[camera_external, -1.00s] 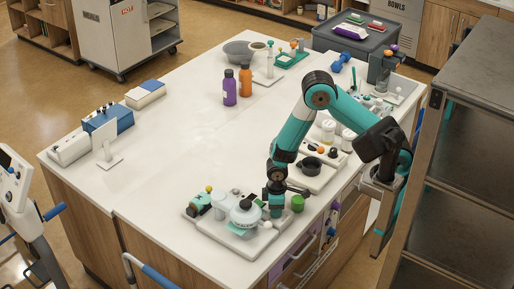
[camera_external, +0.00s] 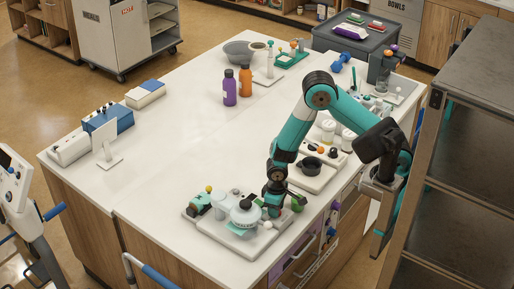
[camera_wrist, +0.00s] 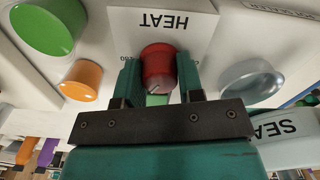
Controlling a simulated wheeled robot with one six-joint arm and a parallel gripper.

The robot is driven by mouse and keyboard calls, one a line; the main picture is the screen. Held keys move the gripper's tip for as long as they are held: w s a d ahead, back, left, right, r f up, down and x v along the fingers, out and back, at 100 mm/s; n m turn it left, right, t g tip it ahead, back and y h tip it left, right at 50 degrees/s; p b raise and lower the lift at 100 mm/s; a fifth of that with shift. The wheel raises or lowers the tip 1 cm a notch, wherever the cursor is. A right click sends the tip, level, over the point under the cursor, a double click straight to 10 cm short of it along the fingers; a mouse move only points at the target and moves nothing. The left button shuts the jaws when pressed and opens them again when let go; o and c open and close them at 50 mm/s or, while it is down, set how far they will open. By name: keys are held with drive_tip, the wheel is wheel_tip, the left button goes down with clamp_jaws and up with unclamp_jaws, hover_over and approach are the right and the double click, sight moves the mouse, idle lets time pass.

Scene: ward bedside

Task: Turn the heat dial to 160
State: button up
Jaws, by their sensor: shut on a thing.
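The heat dial (camera_wrist: 158,66) is a red round knob on a white plate marked HEAT (camera_wrist: 180,22), which reads upside down in the wrist view. My gripper (camera_wrist: 158,78) has its two teal fingers on either side of the dial and is shut on it. The scale numbers on the plate are mostly hidden by the fingers, so I cannot read the dial's setting. In the external view my gripper (camera_external: 272,210) is low at the front of the counter, and the dial is hidden behind it.
A green knob (camera_wrist: 48,24), an orange knob (camera_wrist: 82,80) and a clear grey knob (camera_wrist: 250,82) surround the dial. A white-and-grey device (camera_external: 243,216) stands left of my gripper. A black pot (camera_external: 311,165) is behind it. The counter's left middle (camera_external: 170,160) is clear.

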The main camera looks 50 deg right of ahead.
drive_tip(key=o, duration=0.9)
drive_tip(key=shift+r, duration=0.1)
wheel_tip(320, 180, up, 17)
drive_tip(key=shift+r+b, duration=0.15)
drive_tip(key=shift+b, duration=0.6)
drive_tip(key=s+d+r+n+y, duration=0.1)
drive_tip(key=s+d+r, duration=0.1)
drive_tip(key=s, duration=0.2)
drive_tip(key=s+d+r+n+y, duration=0.1)
drive_tip(key=s+d+r, duration=0.1)
drive_tip(key=s+d, duration=0.1)
drive_tip(key=s+d+r+n+y, duration=0.2)
drive_tip(key=s+d, duration=0.1)
drive_tip(key=s, duration=0.3)
drive_tip(key=shift+d+r, duration=0.2)
